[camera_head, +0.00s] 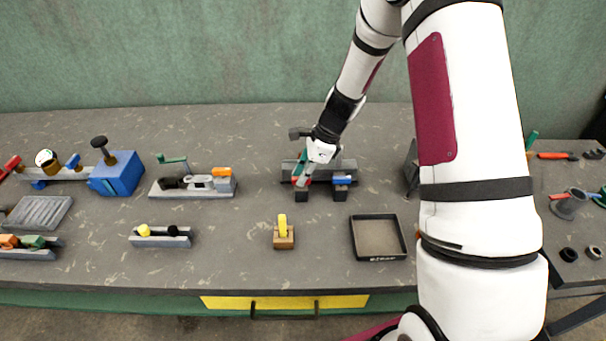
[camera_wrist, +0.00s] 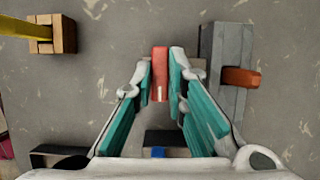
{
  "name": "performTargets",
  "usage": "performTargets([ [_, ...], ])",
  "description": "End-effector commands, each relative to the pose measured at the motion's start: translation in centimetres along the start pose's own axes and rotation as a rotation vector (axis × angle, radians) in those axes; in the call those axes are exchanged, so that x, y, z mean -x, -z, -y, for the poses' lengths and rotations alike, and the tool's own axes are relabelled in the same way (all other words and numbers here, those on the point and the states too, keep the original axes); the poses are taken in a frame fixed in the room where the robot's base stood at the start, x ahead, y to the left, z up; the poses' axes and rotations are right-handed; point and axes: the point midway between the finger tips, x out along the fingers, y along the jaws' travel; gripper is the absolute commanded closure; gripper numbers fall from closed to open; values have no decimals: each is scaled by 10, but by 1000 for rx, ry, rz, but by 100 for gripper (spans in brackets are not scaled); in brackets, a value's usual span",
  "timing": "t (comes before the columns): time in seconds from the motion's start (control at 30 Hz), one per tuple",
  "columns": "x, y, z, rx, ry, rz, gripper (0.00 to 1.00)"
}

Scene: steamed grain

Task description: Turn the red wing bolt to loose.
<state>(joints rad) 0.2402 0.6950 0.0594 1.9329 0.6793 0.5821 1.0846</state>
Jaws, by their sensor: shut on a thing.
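The red wing bolt (camera_wrist: 160,62) shows in the wrist view as a flat, upright red piece between the tips of my gripper (camera_wrist: 163,75). The teal finger pads close on it from both sides. In the head view my gripper (camera_head: 303,174) is at the left end of a dark grey fixture (camera_head: 322,167). Only a little red shows there beside the fingers. The fixture's right end carries a blue piece (camera_head: 342,181), which is apart from my gripper. The bolt's threaded part and seat are hidden.
A wooden block (camera_head: 283,242) with a yellow handle and a shallow dark tray (camera_head: 379,257) stand in front of the fixture. To the left is a grey clamp base (camera_head: 190,193) with an orange end and green handle. Bare tabletop lies between them.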

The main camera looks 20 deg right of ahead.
Motion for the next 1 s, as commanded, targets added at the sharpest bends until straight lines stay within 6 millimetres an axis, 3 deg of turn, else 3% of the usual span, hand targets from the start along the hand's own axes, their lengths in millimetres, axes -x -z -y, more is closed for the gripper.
performTargets([
  [0.37,-1,1,3,176,-72,-1,100],
  [1.0,-2,-1,6,733,-303,-1,100],
])
